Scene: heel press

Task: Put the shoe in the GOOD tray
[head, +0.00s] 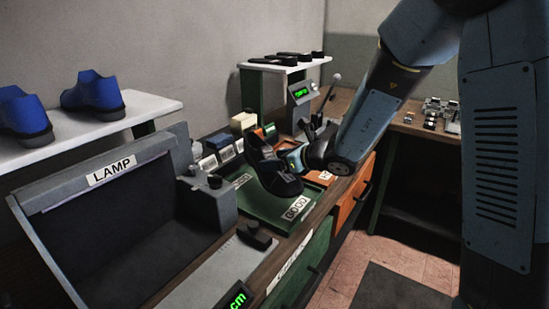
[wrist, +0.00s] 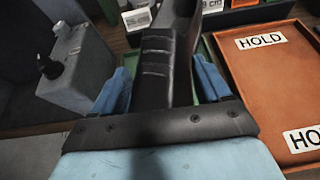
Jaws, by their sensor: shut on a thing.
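The dark shoe (head: 268,174) is held in my gripper (head: 296,158) over the green GOOD tray (head: 258,213) in the head view. It hangs tilted, and I cannot tell whether it touches the tray. In the wrist view the dark shoe (wrist: 165,62) stands between the two blue fingers of my gripper (wrist: 165,85), which are shut on it. The GOOD label shows at the tray's near right corner. Much of the tray is hidden behind the shoe.
An orange HOLD tray (wrist: 275,85) lies right of the GOOD tray. A grey LAMP box (head: 115,205) stands left, with a grey control box (head: 207,205) beside it. Blue shoes (head: 92,92) sit on a white shelf. A small dark object (head: 257,236) lies at the front.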

